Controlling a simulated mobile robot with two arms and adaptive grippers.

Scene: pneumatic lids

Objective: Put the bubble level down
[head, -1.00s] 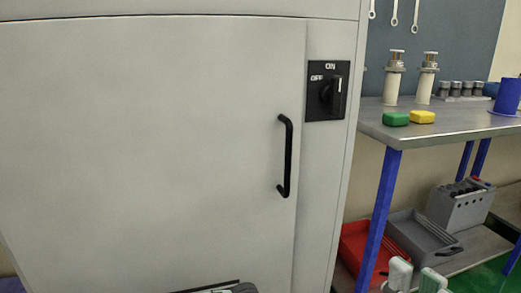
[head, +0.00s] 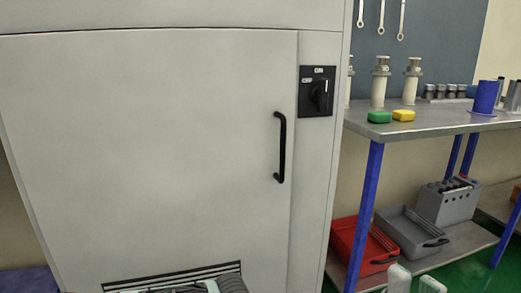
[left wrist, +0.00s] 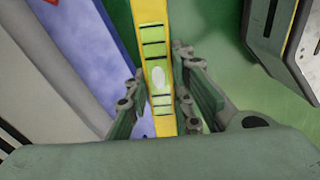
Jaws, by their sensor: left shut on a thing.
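The bubble level (left wrist: 155,70) is a long yellow bar with a pale green window and dark lines. In the left wrist view it stands between the fingers of my left gripper (left wrist: 160,105), which is shut on it. The far end runs out of the top of that view. In the head view only a small grey-green part of my left arm shows at the bottom edge, and the level cannot be made out.
A large grey cabinet (head: 150,140) with a black handle (head: 281,147) and switch (head: 317,91) fills the left. At right a metal workbench (head: 430,124) bears green (head: 379,117) and yellow (head: 403,115) blocks. Its lower shelf holds a red bin (head: 350,240) and a grey bin (head: 410,232).

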